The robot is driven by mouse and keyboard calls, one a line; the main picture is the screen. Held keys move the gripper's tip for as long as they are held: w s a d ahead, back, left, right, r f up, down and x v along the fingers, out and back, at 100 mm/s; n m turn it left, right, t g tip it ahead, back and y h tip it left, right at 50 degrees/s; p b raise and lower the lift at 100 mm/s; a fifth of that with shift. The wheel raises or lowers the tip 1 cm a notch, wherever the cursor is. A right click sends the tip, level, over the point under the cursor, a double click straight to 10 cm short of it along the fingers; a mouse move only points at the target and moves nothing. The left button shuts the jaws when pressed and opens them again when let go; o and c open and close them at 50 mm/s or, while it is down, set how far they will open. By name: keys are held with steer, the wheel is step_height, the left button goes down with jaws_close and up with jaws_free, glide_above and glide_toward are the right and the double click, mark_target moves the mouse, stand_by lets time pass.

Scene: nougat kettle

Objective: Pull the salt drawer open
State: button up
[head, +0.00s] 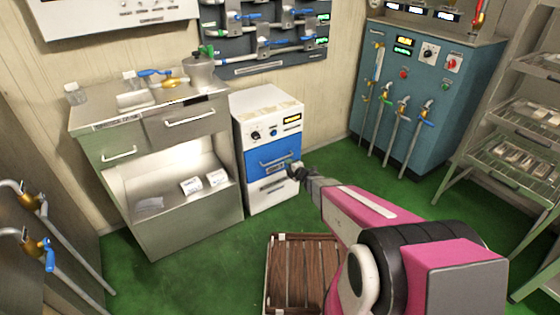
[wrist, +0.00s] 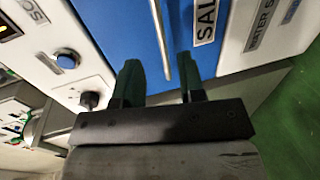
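The blue salt drawer (head: 262,157) is in the white cabinet (head: 270,107), and its front looks flush with the cabinet. It also fills the upper middle of the wrist view (wrist: 110,25), with a label starting "SAL" (wrist: 205,20). Its pale bar handle (wrist: 161,42) runs between the two dark fingers of my gripper (wrist: 160,75). The fingers stand apart, one on each side of the handle, with gaps showing, so my gripper is open. In the head view my gripper (head: 296,171) is in front of the drawer's right side.
A white lower drawer (head: 270,187) sits beneath the blue one. A wooden slatted crate (head: 290,270) lies on the green floor below my arm. A steel counter (head: 185,225) stands left of the cabinet, and a teal machine (head: 415,75) stands to the right.

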steer(key=x, duration=0.9)
steer(key=shift+w, duration=0.1)
jaws_close()
